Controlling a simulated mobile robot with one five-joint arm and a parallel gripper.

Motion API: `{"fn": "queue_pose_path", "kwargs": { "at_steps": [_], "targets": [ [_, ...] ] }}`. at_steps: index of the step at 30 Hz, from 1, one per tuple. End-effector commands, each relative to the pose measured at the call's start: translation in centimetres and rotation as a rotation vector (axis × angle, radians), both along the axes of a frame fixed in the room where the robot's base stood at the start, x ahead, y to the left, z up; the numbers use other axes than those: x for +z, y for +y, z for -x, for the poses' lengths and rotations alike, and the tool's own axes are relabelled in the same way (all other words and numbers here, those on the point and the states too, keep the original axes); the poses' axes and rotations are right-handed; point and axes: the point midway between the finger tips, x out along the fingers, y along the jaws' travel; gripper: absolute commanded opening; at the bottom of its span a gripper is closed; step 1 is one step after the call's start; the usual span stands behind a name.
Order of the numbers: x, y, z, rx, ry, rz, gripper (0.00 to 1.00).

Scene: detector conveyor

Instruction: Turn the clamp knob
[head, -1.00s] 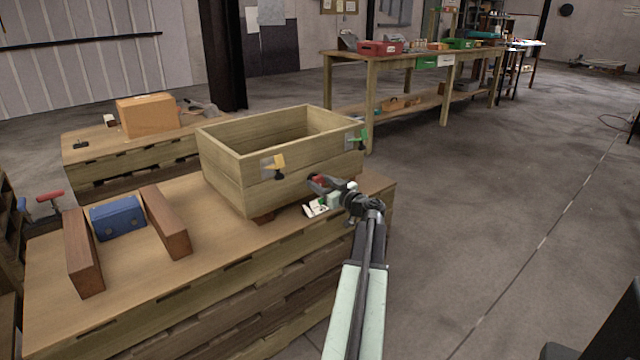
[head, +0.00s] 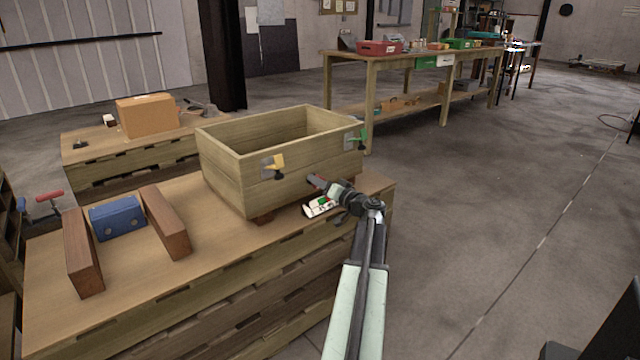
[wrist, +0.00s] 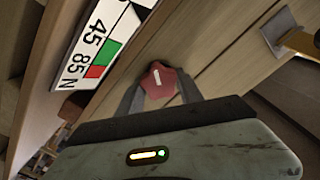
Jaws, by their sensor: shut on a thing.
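The clamp knob (wrist: 158,80) is a red, lobed knob with a white mark, on the front of the wooden crate (head: 220,175). My gripper (wrist: 160,90) is shut on it, with one grey finger on each side in the wrist view. In the head view my gripper (head: 317,183) reaches the crate's front wall near its lower right, and its fingers mostly hide the knob there. A white scale plate (wrist: 100,38) with green and red fields and the marks 45, 85 and N is beside the knob. It also shows below my gripper in the head view (head: 318,207).
A yellow clamp (head: 275,163) and a green clamp (head: 360,137) are on the crate's upper walls. Two brown wooden blocks (head: 166,222) flank a blue box (head: 118,217) on the pallet-like table (head: 225,225). The floor to the right is open.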

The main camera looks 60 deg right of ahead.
Motion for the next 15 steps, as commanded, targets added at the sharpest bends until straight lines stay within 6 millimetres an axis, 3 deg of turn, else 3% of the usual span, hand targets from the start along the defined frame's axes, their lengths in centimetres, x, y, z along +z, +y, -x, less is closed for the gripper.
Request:
{"fn": "queue_pose_path", "kwargs": {
  "at_steps": [15],
  "targets": [
    [-0.06, -0.21, 0.07, -0.003, -0.151, -0.450, 0.03]
  ]
}}
